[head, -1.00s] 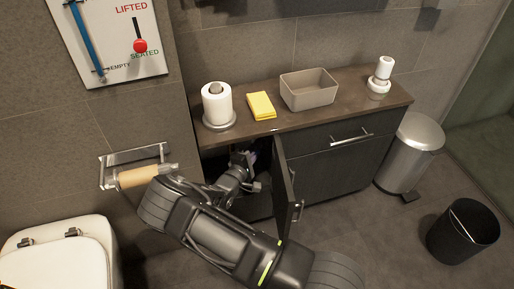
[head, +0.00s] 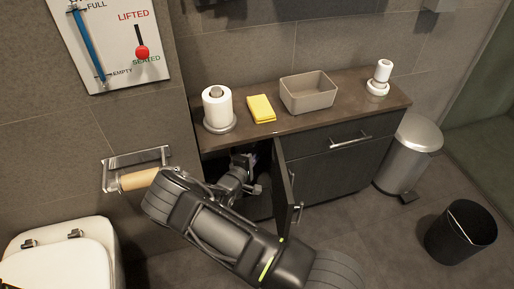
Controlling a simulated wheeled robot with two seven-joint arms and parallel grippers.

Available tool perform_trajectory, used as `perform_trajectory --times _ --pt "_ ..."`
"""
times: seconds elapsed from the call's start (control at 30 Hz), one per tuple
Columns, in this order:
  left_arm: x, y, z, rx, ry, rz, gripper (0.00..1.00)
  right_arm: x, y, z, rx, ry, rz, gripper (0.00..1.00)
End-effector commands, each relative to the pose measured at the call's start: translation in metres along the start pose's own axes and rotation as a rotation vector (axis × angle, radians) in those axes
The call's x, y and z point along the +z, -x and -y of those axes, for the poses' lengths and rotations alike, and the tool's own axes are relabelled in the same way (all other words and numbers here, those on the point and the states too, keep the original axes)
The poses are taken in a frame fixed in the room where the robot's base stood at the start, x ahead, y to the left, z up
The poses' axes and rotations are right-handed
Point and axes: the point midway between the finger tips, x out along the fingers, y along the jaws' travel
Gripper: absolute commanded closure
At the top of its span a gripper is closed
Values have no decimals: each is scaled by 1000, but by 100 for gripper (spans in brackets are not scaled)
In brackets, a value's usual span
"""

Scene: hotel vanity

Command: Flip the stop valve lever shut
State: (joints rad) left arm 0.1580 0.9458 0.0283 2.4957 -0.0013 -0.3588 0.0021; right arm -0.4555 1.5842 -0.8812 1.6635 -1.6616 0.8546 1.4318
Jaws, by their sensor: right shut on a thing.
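My right arm reaches through the open doorway of the dark vanity cabinet (head: 335,165). My right gripper (head: 247,160) is inside, below the countertop, with its fingertips mostly lost in shadow. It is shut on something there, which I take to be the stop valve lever. The lever and the valve cannot be made out, so the lever's angle cannot be told. My left gripper is not in view.
The open cabinet door (head: 286,188) stands close to the right of my wrist. A toilet paper roll (head: 217,106), yellow cloth (head: 261,108) and beige bin (head: 308,93) stand on the countertop. A paper holder (head: 137,178) is left of my arm.

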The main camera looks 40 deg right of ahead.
Motion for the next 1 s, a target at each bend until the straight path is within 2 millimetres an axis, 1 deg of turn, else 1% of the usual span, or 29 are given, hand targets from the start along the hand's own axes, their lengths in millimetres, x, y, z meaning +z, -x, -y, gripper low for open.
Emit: perform_trajectory --times 0.17,0.2,0.47,0.77,0.87,1.0 --pt "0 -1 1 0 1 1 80 0 0 2 -1 -3 1 100" --pt "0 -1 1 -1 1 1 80 0 0 2 -1 -3 1 87" --pt "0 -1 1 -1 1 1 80 0 0 1 0 -2 1 66" --pt "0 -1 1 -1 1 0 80 0 2 1 1 -2 1 66" --pt "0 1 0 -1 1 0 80 0 9 0 1 -2 1 66" --pt "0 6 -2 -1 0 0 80 0 28 -1 1 0 -1 66"
